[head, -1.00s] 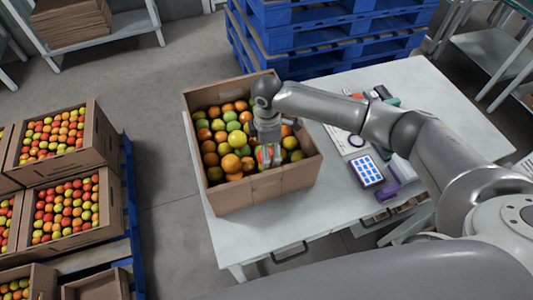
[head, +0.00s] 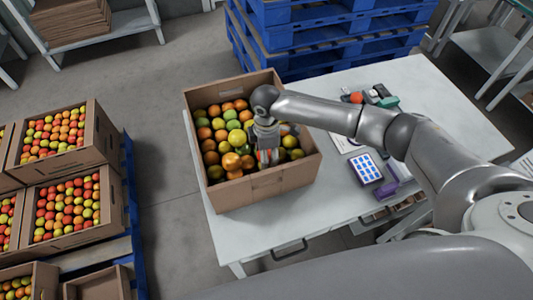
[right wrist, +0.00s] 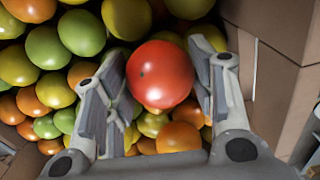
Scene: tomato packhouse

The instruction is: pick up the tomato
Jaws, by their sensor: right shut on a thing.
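A red tomato (right wrist: 160,74) shows in the right wrist view between the two fingers of my right gripper (right wrist: 158,85), which is shut on it. Other tomatoes, green, yellow and orange, lie behind and below it. In the head view my right gripper (head: 267,156) points down into the cardboard box (head: 262,190) on the table, over the tomatoes at its right half. The gripper hides most of the held tomato there. I cannot tell whether the held tomato still touches the others. My left gripper is not in view.
The white table (head: 440,100) also bears a keypad-like device (head: 366,169), a purple tool (head: 398,188) and a round red thing (head: 356,97). Blue pallets (head: 330,40) stand behind. Boxes of tomatoes (head: 75,235) stand at the left. The box walls surround my gripper.

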